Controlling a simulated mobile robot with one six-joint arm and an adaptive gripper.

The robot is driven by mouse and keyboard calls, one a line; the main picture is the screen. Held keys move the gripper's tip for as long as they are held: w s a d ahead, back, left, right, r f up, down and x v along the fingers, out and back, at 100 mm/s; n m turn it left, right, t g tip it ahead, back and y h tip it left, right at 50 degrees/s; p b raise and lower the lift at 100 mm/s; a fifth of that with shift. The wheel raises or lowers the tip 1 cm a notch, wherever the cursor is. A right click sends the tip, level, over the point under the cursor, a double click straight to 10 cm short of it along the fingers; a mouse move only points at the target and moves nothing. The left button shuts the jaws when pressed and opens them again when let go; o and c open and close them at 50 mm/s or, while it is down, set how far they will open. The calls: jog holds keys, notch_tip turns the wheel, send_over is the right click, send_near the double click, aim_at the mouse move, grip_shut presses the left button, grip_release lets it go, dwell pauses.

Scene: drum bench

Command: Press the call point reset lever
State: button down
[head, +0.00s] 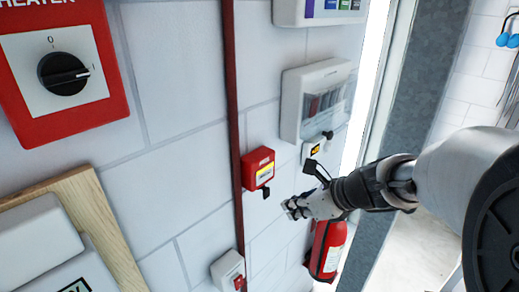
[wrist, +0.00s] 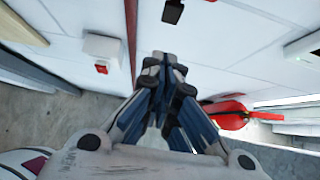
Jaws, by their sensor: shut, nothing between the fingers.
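The red call point (head: 258,168) with a yellow and white front is on the white block wall in the head view. Its small black reset lever (head: 266,192) hangs below its lower edge. A dark tab that looks like this lever (wrist: 173,11) shows at the top of the wrist view. My gripper (head: 289,209) is shut and empty, to the right of and slightly below the lever in the head view. In the wrist view, its closed fingertips (wrist: 165,58) appear below the tab, with a gap between them.
A dark red pipe (head: 233,100) runs just left of the call point. A white box with a red switch (head: 228,270) is lower left. A red fire extinguisher (head: 328,250) hangs below my arm. A clear-fronted panel (head: 312,100) and small switch box (head: 311,150) are above my gripper.

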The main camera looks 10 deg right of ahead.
aim_at(268, 196)
jog(key=shift+w+a+f, duration=0.1)
jog(key=shift+w+a, duration=0.6)
jog(key=shift+w, duration=0.2)
jog(key=shift+w+a+f, duration=0.1)
jog(key=shift+w+a, duration=0.6)
jog(key=shift+w, duration=0.15)
jog(key=shift+f, duration=0.1)
jog(key=shift+w+a+r+t+y+b, duration=0.25)
jog(key=shift+t+y+b, duration=0.3)
jog(key=shift+b, duration=1.35)
jog(key=shift+w+r+t+y+b, duration=0.1)
jog(key=shift+r+t+y+b, duration=0.4)
jog(key=shift+b, duration=1.35)
jog(key=shift+f, duration=0.2)
jog(key=shift+d, duration=0.1)
